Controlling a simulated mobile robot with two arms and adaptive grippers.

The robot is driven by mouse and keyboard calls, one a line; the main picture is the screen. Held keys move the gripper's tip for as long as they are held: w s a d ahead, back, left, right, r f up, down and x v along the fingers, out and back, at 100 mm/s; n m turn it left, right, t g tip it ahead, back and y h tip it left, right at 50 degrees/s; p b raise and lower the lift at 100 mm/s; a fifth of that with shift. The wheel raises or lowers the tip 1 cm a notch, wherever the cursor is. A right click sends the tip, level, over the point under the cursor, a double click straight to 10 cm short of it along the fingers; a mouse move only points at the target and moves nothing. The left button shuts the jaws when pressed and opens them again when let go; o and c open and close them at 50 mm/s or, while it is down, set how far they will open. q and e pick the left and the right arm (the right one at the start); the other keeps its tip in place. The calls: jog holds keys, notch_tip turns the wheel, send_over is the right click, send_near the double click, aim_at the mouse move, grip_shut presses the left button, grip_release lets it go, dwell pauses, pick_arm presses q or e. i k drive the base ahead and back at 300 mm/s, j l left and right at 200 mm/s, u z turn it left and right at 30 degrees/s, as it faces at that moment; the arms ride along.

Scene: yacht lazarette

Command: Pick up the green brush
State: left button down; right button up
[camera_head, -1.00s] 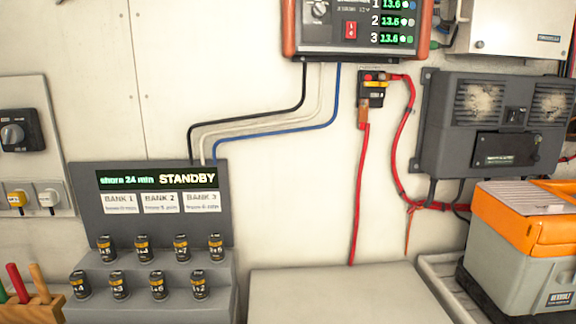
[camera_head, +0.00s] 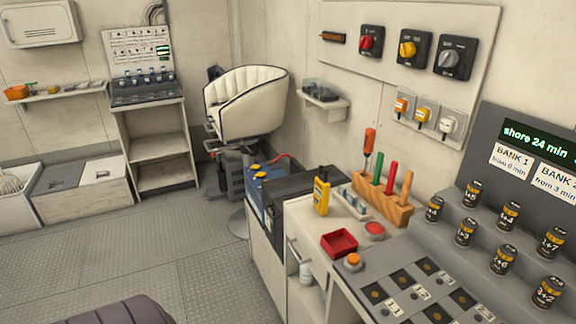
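A green handle (camera_head: 391,178) stands upright in a wooden block (camera_head: 371,201) on the counter, right of the middle. Its lower end is hidden in the block, so I cannot tell if it is a brush. An orange-handled tool (camera_head: 369,146) stands at the block's far left end. Neither of my grippers is in view.
On the counter are a yellow handheld device (camera_head: 321,195), a red tray (camera_head: 339,243) and an orange button (camera_head: 353,260). Several black cans (camera_head: 466,232) stand on grey steps at the right. A white chair (camera_head: 244,100) stands behind. The floor (camera_head: 190,262) at left is mostly clear.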

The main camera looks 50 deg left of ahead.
aim_at(379, 166)
jog(key=u, duration=0.9)
jog(key=i+j+z, duration=0.1)
jog(key=i+j, duration=0.25)
jog(key=j, duration=0.25)
jog(key=i+j+z, duration=0.15)
jog(key=i+j, duration=0.05)
jog(key=j, duration=0.1)
